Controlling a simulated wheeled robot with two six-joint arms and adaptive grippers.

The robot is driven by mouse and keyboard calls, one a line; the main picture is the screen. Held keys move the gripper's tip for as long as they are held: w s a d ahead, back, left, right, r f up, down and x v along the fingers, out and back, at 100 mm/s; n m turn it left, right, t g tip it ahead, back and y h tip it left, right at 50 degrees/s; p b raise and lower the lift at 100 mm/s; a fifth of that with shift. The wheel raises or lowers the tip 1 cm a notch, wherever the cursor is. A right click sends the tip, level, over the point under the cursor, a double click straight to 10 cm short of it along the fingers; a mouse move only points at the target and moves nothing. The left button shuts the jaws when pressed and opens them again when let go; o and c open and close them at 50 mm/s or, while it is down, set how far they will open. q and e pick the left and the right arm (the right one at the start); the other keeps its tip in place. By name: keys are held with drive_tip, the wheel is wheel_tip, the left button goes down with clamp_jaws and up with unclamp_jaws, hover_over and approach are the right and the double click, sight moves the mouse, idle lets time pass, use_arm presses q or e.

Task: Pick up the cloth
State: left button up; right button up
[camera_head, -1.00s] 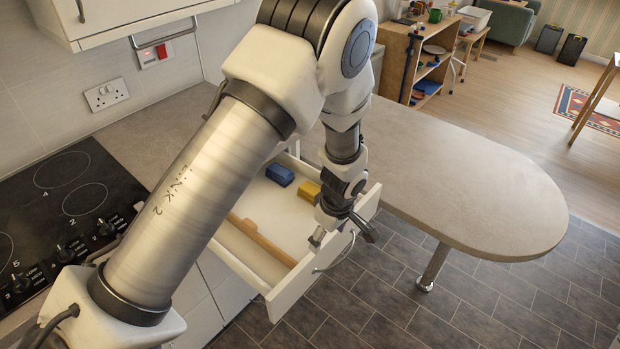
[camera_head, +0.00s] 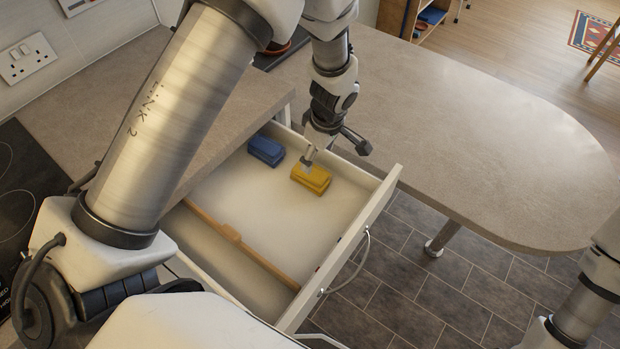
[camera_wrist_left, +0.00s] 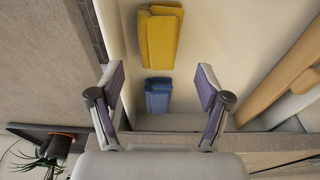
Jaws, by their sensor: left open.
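A folded yellow cloth (camera_head: 314,181) lies in the open drawer (camera_head: 268,207), toward its far right part. A folded blue cloth (camera_head: 266,149) lies to its left, near the back corner. My left gripper (camera_head: 308,161) is over the drawer, close to the yellow cloth and partly covering its far edge. I cannot tell whether it touches it. In the left wrist view the left gripper (camera_wrist_left: 160,70) is open with nothing between its fingers. The yellow cloth (camera_wrist_left: 161,38) and the blue cloth (camera_wrist_left: 158,95) both show there. My right gripper is out of view.
A wooden divider (camera_head: 232,236) runs along the drawer's near left part. The drawer front (camera_head: 350,247) and its handle face the tiled floor. A rounded worktop (camera_head: 480,140) extends right, bare. A hob (camera_head: 15,200) is at the left.

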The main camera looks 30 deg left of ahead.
sight(312, 172)
use_arm(q)
wheel_tip(312, 172, down, 2)
drive_tip(key=shift+w+a+f, duration=0.15)
drive_tip(key=shift+f, duration=0.05)
drive_tip(key=f, duration=0.2)
drive_tip(key=a+f, duration=0.1)
drive_tip(key=f, duration=0.3)
drive_tip(key=shift+a+p, duration=0.25)
drive_tip(key=shift+p, duration=0.05)
drive_tip(key=shift+w+f, duration=0.15)
drive_tip(key=shift+f, duration=0.2)
drive_tip(key=shift+r, duration=0.1)
drive_tip(key=c, duration=0.9)
